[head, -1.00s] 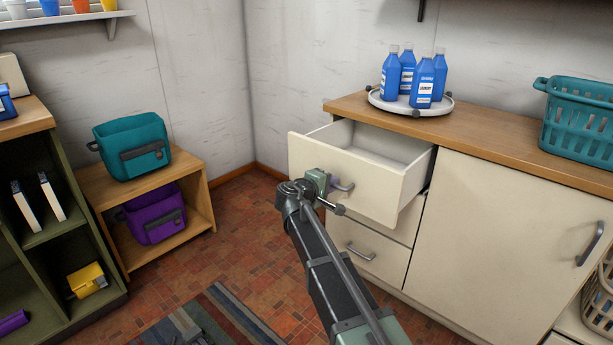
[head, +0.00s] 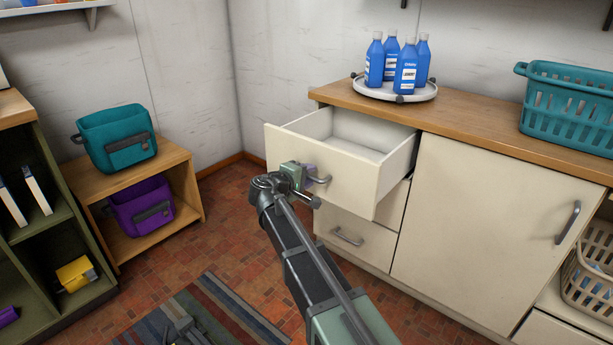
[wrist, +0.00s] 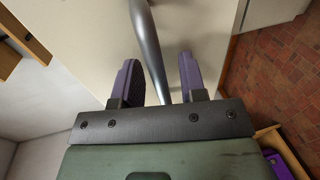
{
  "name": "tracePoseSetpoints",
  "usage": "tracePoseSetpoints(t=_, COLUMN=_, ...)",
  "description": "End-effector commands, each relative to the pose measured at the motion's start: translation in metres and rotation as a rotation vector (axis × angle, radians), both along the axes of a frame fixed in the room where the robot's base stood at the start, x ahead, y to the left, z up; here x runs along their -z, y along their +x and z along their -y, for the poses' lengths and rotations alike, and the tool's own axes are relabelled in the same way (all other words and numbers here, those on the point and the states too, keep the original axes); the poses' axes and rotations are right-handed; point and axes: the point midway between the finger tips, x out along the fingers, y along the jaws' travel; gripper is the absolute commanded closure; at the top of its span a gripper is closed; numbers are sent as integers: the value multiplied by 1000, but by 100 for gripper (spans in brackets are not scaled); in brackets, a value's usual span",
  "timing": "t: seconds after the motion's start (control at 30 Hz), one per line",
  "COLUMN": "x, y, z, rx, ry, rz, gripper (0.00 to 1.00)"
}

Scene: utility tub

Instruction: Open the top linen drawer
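The top drawer (head: 335,174) of the cream cabinet is pulled well out, and its empty-looking inside shows from above. Its grey bar handle (head: 323,181) is on the drawer front. My gripper (head: 312,176) is at this handle. In the wrist view the handle (wrist: 150,45) runs between the two purple-grey fingers of my gripper (wrist: 158,78). The fingers stand apart, with a visible gap beside the bar, so they are around it rather than clamped tight. The lower drawer (head: 352,240) is closed.
A tray (head: 385,91) with several blue bottles and a teal basket (head: 570,110) stand on the countertop. A closed cupboard door (head: 485,225) is to the right. A low wooden shelf (head: 180,170) holds teal and purple bins at left.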

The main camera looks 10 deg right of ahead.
Motion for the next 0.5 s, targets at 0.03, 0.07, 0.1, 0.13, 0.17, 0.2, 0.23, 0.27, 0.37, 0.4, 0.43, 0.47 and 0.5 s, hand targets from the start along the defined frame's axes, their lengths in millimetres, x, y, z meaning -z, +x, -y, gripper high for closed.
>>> tracePoseSetpoints(t=0.03, x=0, y=0, z=0, rx=0, ry=0, rz=0, gripper=62)
tracePoseSetpoints(t=0.07, x=0, y=0, z=0, rx=0, ry=0, rz=0, gripper=62)
tracePoseSetpoints(t=0.1, x=0, y=0, z=0, rx=0, ry=0, rz=0, gripper=62)
tracePoseSetpoints(t=0.13, x=0, y=0, z=0, rx=0, ry=0, rz=0, gripper=62)
tracePoseSetpoints(t=0.17, x=-1, y=-1, z=-1, rx=0, ry=0, rz=0, gripper=62)
tracePoseSetpoints(t=0.2, x=-2, y=-3, z=-3, rx=-1, ry=0, rz=0, gripper=62)
tracePoseSetpoints(t=0.23, x=-3, y=-6, z=-6, rx=0, ry=0, rz=0, gripper=62)
tracePoseSetpoints(t=0.27, x=-4, y=-8, z=-9, rx=-1, ry=0, rz=0, gripper=62)
tracePoseSetpoints(t=0.37, x=-10, y=-23, z=-26, rx=-2, ry=0, rz=0, gripper=62)
tracePoseSetpoints(t=0.4, x=-12, y=-29, z=-34, rx=-4, ry=1, rz=1, gripper=62)
tracePoseSetpoints(t=0.43, x=-14, y=-34, z=-40, rx=-3, ry=0, rz=0, gripper=62)
tracePoseSetpoints(t=0.47, x=-16, y=-39, z=-46, rx=-3, ry=0, rz=0, gripper=62)
tracePoseSetpoints(t=0.5, x=-18, y=-45, z=-53, rx=-4, ry=0, rz=0, gripper=62)
